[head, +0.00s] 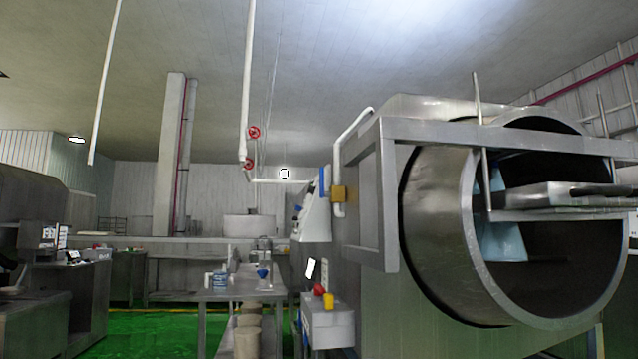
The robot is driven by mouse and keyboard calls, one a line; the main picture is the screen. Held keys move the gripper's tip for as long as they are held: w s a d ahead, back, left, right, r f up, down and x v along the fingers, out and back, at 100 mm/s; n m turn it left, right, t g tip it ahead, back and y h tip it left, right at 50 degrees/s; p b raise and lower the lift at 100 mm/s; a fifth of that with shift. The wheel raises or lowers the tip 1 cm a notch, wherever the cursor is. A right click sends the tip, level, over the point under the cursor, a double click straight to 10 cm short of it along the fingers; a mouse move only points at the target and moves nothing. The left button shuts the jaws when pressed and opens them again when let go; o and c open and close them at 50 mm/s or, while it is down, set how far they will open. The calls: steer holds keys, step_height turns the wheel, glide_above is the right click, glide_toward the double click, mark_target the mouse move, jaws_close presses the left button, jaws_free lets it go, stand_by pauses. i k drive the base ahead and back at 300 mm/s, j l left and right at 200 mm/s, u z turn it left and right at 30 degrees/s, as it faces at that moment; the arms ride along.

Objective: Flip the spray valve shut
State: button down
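A brass-yellow valve body (345,193) sits on a white pipe (337,158) at the left of the large steel drum (440,230). A thin blue lever (322,181) stands roughly upright just left of the valve body. It looks like the valve's handle, but the link between them is too small to make out. The white pipe bends over at its top toward the drum's frame. My gripper is not in view in the head view.
A steel frame (384,200) borders the drum close to the valve's right. Below is a grey control box (328,325) with red and yellow buttons. A steel table (240,294) with small items stands left of it. Green floor (140,335) shows further left.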

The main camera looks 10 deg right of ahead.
mark_target(322, 193)
steer(key=i+u, duration=0.2)
steer(key=i, duration=0.2)
steer(key=i+l+u, duration=0.15)
steer(key=i, duration=0.2)
steer(key=i+l+u, duration=0.2)
steer(key=i, duration=0.15)
